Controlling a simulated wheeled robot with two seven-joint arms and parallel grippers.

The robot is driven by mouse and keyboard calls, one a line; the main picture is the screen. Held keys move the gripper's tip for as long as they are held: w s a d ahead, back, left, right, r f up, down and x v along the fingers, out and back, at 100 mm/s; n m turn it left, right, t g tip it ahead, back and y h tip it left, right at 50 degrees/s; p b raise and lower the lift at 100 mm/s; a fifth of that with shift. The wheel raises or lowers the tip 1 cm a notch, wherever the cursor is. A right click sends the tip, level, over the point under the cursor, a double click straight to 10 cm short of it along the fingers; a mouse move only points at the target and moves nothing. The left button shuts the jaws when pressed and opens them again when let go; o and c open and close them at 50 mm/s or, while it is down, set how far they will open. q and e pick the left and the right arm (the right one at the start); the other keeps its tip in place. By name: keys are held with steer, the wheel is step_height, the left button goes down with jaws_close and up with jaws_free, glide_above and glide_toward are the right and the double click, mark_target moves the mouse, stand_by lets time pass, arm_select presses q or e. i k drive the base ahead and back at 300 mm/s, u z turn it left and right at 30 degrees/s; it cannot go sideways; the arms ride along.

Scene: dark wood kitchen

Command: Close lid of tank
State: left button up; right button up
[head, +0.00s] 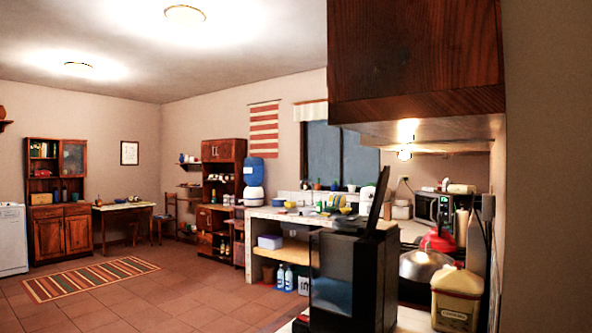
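A black tank (345,262) with dark, glassy front stands on a light surface in the near foreground, right of the middle. Its thin black lid (378,200) stands up steeply from the top at the right side, tilted a little to the right, so the tank is open. Neither of my grippers shows in the head view.
A wooden cabinet (416,50) hangs above. A counter (290,217) with dishes stands behind. The tiled floor (175,291) at left is mostly clear.

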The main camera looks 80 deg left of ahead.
mark_target(382, 183)
steer(key=u, duration=1.9)
